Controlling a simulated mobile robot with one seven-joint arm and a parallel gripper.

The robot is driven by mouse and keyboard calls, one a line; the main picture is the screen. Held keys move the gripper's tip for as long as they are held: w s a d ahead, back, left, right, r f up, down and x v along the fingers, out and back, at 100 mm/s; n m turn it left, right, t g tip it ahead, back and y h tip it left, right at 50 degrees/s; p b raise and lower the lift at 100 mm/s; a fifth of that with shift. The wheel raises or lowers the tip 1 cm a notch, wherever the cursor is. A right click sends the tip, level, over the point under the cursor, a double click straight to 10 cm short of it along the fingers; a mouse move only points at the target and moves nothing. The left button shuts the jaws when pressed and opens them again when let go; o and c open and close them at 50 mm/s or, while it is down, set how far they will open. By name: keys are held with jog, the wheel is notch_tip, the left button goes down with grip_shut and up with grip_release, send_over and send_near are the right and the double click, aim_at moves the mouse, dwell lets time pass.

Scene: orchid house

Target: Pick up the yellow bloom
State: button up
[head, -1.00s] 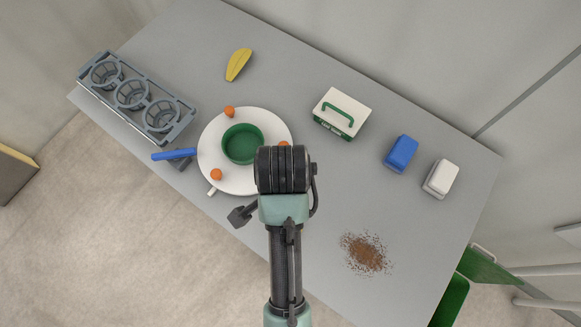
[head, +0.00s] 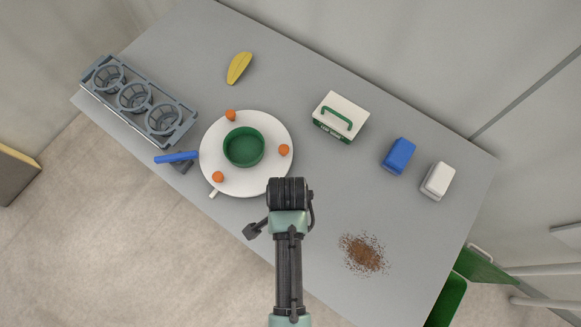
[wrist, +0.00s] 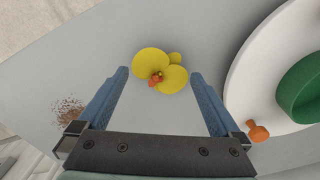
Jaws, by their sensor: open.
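The yellow bloom (wrist: 170,77) lies on the grey table in the wrist view, with rounded yellow petals and a small orange centre. My gripper (wrist: 160,74) is open, with its two blue fingers on either side of the bloom in the picture and nothing held. I cannot tell how far above the bloom the fingertips are. In the head view I cannot make out the bloom, and my arm covers part of the table's near side.
A white round plate (head: 216,176) with a green dish (head: 244,147) and orange knobs stands beside the bloom. Brown crumbs (head: 363,254) lie on the other side. Farther off are a pot rack (head: 137,99), a yellow banana-like thing (head: 239,68), a white box (head: 341,116) and a blue block (head: 398,156).

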jog(key=shift+f, duration=1.1)
jog(key=c, duration=1.1)
